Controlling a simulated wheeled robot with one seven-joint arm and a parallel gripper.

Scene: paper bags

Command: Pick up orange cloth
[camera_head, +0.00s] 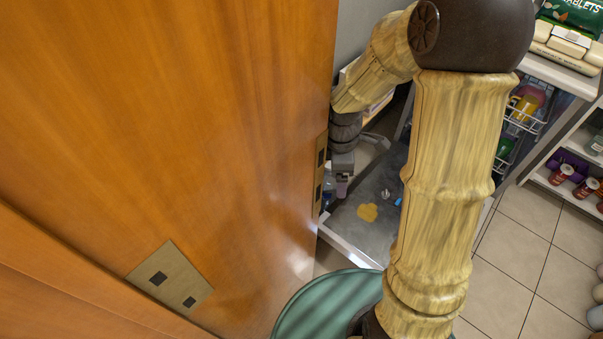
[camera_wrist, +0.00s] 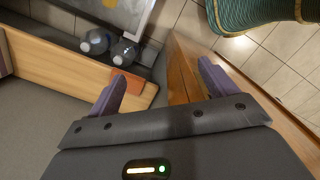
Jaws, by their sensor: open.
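My gripper (camera_wrist: 162,72) shows in the wrist view with its two purple fingers spread apart and nothing held between them. A small flat orange-brown piece (camera_wrist: 126,83) lies at the end of a light wooden board, beside the tip of the left finger; I cannot tell whether it is the cloth. In the head view a flat yellow-orange patch (camera_head: 367,212) lies on a dark grey surface; I cannot tell whether it is cloth. My gripper (camera_head: 342,188) is to the left of that patch, partly hidden by the wooden door.
A large wooden door (camera_head: 170,120) fills the left of the head view, close to my arm. Two clear bottles (camera_wrist: 95,42) (camera_wrist: 123,52) stand beyond the board. A green round object (camera_head: 320,305) is below. Shelves with jars (camera_head: 563,174) stand right; tiled floor (camera_head: 515,245) is open.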

